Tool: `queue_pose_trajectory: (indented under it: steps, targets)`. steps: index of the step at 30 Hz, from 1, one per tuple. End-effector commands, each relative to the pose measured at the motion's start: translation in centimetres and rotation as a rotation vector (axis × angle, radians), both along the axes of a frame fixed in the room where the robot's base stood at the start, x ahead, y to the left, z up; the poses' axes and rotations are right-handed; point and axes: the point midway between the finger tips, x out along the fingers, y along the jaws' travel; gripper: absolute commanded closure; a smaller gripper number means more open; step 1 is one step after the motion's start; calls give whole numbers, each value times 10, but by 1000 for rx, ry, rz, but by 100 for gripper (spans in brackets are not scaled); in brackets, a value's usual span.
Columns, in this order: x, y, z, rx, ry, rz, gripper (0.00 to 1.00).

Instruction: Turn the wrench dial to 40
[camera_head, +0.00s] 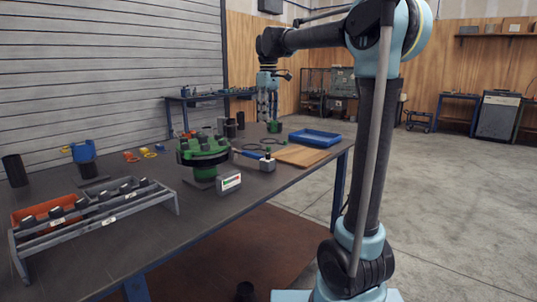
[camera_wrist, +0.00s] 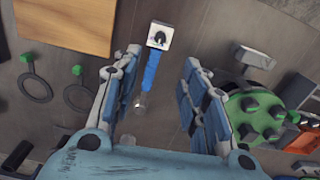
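The wrench (camera_wrist: 152,68) lies on the table in the wrist view, with a blue handle and a pale square dial head (camera_wrist: 159,36) bearing a dark round knob. The dial's reading is too small to make out. In the head view the wrench (camera_head: 250,161) lies between the green flange and the wooden board. My gripper (camera_wrist: 162,60) is open and empty, its two fingers apart on either side of the wrench's line of sight. In the head view my gripper (camera_head: 267,106) hangs above the far part of the table, not visibly touching the wrench.
The green flanged pipe (camera_head: 203,150) with dark bolts stands left of the wrench, a small sign (camera_head: 229,182) before it. The wooden board (camera_head: 300,155) and blue tray (camera_head: 315,137) lie right. Rings with green tabs (camera_wrist: 35,87) lie nearby. A rack (camera_head: 100,210) fills the front left.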

Motion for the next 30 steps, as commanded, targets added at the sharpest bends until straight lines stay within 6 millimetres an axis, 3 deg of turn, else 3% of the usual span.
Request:
queue_pose_trajectory:
  steps: [21, 30]
  targets:
    - [-1, -1, -120, 0, 0, -2, 60]
    - [-1, -1, -155, 0, 0, -2, 60]
